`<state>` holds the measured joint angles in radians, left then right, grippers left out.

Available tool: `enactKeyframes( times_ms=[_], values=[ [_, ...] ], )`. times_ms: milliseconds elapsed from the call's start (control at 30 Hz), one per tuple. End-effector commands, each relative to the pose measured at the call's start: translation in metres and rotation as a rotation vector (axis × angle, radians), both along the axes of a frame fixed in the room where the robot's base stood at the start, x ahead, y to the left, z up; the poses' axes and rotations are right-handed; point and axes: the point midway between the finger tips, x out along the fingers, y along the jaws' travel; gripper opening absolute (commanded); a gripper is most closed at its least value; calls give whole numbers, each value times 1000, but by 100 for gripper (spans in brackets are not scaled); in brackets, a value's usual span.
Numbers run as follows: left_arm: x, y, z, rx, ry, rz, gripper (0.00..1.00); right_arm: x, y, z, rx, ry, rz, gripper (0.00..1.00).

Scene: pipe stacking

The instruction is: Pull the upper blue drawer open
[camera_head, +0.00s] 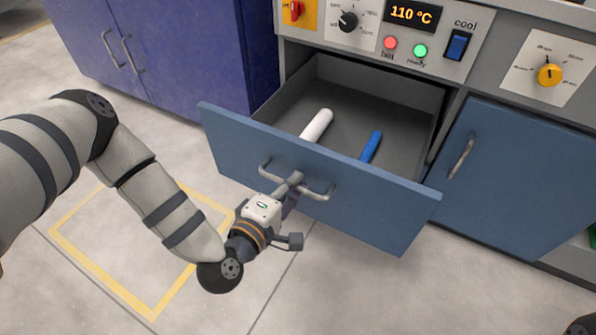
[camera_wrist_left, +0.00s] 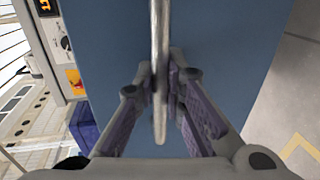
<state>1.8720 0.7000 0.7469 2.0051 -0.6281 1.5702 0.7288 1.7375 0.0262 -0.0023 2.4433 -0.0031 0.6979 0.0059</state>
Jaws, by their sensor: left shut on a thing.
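The upper blue drawer (camera_head: 375,212) stands pulled out from the grey cabinet, so its inside shows in the head view. Its bar handle (camera_head: 318,193) runs across the front panel. In the left wrist view the handle (camera_wrist_left: 159,50) passes between the two fingers (camera_wrist_left: 160,95), with the blue drawer front (camera_wrist_left: 220,40) behind. A white pipe (camera_head: 317,124) and a blue pipe (camera_head: 371,146) lie inside the drawer. My right gripper is not in view.
A blue cupboard door (camera_head: 515,180) is at the right and a dark blue cabinet (camera_head: 180,50) at the left. A control panel (camera_head: 405,40) sits above the drawer, reading 110 °C. The floor in front is clear, with a yellow marked square (camera_head: 100,276).

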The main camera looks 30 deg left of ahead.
Motion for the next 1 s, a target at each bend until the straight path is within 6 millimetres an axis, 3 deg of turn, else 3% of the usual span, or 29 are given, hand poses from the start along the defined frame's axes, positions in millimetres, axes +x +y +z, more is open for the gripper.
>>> enactKeyframes(
  times_ms=[400,433,500,833,1000],
  values=[
    [-2,0,0,0,-2,1,0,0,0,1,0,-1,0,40],
    [-2,0,1,0,-2,1,15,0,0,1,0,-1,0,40],
    [-2,0,0,0,-2,1,31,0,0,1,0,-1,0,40],
    [-5,0,0,1,0,1,31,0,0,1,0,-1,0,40],
    [-38,1,6,-1,6,-1,31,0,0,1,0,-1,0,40]
  ],
)
